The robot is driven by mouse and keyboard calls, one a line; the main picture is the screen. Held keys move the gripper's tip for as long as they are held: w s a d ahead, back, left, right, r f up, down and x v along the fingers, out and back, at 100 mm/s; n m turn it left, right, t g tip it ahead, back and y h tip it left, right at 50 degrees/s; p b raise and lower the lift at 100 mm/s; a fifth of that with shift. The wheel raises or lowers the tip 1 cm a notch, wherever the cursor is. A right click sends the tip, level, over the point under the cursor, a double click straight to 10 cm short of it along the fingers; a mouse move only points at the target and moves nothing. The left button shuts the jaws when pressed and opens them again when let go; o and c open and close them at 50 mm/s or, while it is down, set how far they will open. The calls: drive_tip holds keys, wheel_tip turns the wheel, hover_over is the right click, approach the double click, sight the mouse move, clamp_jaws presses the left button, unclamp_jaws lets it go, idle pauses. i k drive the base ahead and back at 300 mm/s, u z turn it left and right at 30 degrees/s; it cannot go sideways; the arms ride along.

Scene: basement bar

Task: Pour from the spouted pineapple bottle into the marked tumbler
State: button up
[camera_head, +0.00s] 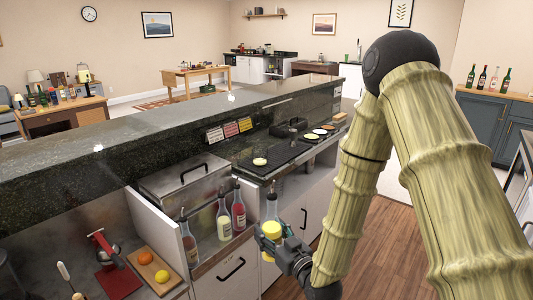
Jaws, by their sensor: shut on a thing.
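My gripper (277,247) is low in the middle of the head view, in front of the back-bar cabinets. It is shut on a clear spouted bottle (271,209) with a yellow part (271,230) near the fingers. The bottle is about upright, spout up. I cannot read its label, so I cannot tell for sure that it is the pineapple one. The fingers partly hide its lower end. I cannot make out the marked tumbler in this view.
Several spouted bottles, one red (238,211) and one pale (224,218), stand in the well left of my gripper. A steel bin (185,180) is behind them. A black bar mat (275,155) bears a pale round thing (260,161). A board (153,272) holds fruit.

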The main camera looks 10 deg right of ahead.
sight(259, 152)
drive_tip(key=z, duration=1.65)
drive_tip(key=i, duration=2.2)
drive_tip(key=u, duration=2.3)
